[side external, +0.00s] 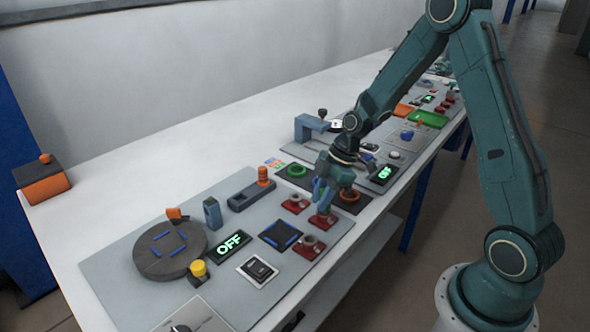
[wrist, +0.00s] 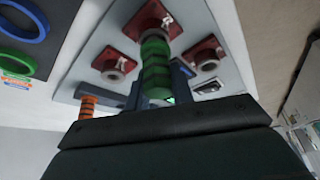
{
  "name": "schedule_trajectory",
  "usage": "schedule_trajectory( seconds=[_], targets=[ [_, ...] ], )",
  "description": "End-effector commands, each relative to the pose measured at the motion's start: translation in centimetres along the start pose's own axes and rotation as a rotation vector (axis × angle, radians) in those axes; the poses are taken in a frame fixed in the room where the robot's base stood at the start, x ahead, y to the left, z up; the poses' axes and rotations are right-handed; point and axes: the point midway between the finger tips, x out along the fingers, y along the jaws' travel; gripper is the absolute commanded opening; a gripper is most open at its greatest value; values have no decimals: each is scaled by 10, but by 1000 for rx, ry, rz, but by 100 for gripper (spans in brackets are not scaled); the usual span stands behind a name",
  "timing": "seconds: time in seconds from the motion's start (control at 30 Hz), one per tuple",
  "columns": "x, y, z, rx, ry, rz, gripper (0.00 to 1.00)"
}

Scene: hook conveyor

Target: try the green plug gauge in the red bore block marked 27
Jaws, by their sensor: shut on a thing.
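The green plug gauge (wrist: 155,72), with dark bands, is held between the fingers of my gripper (wrist: 158,86) in the wrist view. Its far end overlaps the bore of a red bore block (wrist: 148,14); I cannot tell whether it is inside the bore or just above it. Two more red blocks, one to the left (wrist: 110,67) and one to the right (wrist: 206,58), have grey bores. The number markings are not readable. In the side view my gripper (side external: 325,192) is over the middle red block (side external: 322,222), and the gauge is mostly hidden.
An orange-topped peg holder (side external: 250,194), a dark turntable (side external: 170,250) and an OFF display (side external: 229,245) stand to the left.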

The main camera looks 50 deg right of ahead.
Motion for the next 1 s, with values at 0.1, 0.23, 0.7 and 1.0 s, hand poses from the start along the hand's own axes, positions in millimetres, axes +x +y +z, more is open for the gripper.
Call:
schedule_trajectory(
  seconds=[0.1,0.23,0.7,1.0],
  targets=[
    [1,0,0,0,0,0,0],
    [2,0,1,0,0,0,0],
    [5,0,2,0,0,0,0],
    [7,0,3,0,0,1,0]
  ],
)
